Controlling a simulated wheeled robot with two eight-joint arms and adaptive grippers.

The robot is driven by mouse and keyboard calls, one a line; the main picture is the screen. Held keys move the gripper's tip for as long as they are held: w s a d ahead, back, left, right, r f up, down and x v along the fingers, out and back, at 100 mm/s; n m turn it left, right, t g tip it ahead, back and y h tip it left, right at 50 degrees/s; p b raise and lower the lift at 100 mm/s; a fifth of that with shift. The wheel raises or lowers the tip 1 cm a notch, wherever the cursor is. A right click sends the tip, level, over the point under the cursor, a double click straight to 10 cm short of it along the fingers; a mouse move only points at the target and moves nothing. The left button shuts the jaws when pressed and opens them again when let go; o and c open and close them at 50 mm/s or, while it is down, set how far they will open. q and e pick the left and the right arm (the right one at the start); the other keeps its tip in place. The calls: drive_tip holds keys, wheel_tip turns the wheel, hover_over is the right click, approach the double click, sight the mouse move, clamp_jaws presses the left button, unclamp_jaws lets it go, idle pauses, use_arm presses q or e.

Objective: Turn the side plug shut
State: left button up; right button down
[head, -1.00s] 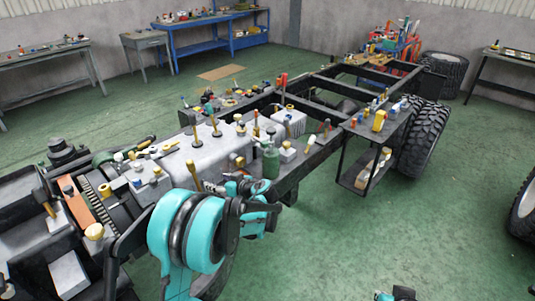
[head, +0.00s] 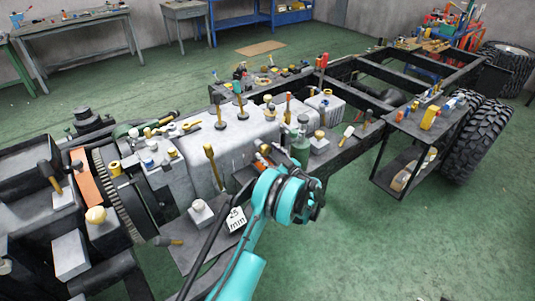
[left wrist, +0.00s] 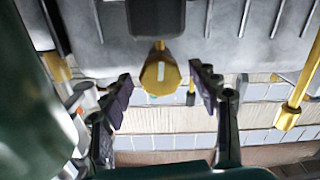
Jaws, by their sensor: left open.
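A yellow plug (left wrist: 160,72) with a faceted head and a pale mark shows in the left wrist view, on a short stem below a dark block. I take it to be the side plug. My left gripper (left wrist: 160,90) is open, with one dark finger on each side of the plug; I see gaps and no contact. In the head view my teal left arm (head: 283,198) reaches to the near side of the grey engine block (head: 197,165). It hides its fingers and the plug there. My right gripper is not in view.
A green bottle (head: 300,147) stands close beyond my left wrist. A side shelf (head: 412,130) hangs from the chassis frame (head: 345,150). The green floor at right is clear.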

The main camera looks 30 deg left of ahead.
use_arm(q)
drive_tip(key=shift+x, duration=0.75)
drive_tip(key=c, duration=1.2)
